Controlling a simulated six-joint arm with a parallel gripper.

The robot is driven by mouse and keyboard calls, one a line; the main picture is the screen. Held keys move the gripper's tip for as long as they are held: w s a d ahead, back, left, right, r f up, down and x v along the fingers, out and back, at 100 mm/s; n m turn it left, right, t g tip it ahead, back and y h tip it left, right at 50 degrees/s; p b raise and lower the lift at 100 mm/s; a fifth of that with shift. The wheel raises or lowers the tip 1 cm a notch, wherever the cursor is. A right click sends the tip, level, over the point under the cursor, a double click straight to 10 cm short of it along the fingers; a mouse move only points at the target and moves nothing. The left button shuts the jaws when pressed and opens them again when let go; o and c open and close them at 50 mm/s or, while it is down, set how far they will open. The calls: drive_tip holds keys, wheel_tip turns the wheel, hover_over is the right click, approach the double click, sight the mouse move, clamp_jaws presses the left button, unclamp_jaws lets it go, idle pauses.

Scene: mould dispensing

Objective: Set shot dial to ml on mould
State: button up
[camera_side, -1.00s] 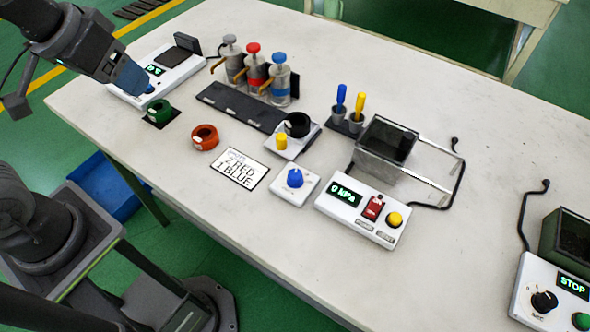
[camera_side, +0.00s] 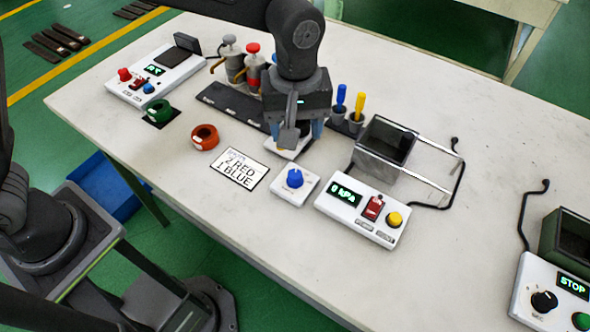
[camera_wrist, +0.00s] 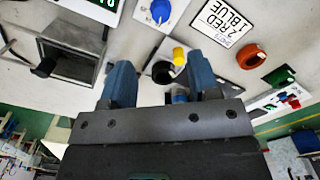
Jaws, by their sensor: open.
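The blue knob (camera_side: 295,178) sits on a small white box right of the card (camera_side: 239,169); it also shows at the top of the wrist view (camera_wrist: 161,10). The card reads "2 RED 1 BLUE", with a smaller line I cannot read. Which knob is the shot dial is not labelled legibly. My gripper (camera_side: 295,130) points down over the white unit (camera_side: 287,147) with the black knob, hiding most of it. In the wrist view, the black knob (camera_wrist: 162,72) and yellow cylinder (camera_wrist: 179,55) show between the open fingers (camera_wrist: 160,68). Contact cannot be told.
The red pump bottle (camera_side: 254,70) and a grey one (camera_side: 232,60) stand behind my arm. The front table is clear.

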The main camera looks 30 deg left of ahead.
sight(295, 173)
wheel_tip(295, 173, down, 13)
idle(0.4)
drive_tip(key=shift+c, duration=0.5)
drive_tip(key=c, duration=0.8)
